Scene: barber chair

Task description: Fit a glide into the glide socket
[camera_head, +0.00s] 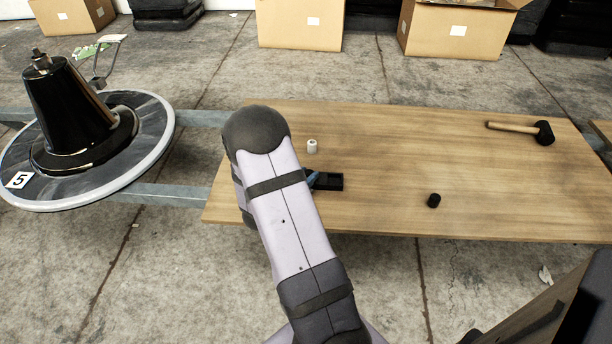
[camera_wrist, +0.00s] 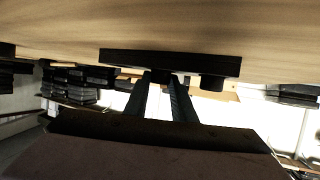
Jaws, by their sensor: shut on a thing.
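A black block-like holder (camera_head: 334,182) lies on the wooden board, partly hidden by my arm. In the wrist view it is a long dark bar (camera_wrist: 128,57) against the board. My gripper (camera_wrist: 164,80) is shut on a dark glide (camera_wrist: 163,78) at the bar's edge; I cannot tell whether the glide touches or sits in it. Another dark stub (camera_wrist: 212,82) shows beside it. In the head view only a bluish bit of my gripper (camera_head: 313,179) shows. A white cylinder (camera_head: 312,146) and a black cylinder (camera_head: 433,200) stand apart on the board. No socket opening is clearly visible.
The wooden board (camera_head: 400,150) is mostly bare. A mallet (camera_head: 520,129) lies at its far right. A round chair base (camera_head: 150,140) with a black column (camera_head: 72,105) stands at the left. Cardboard boxes (camera_head: 455,30) stand on the floor behind.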

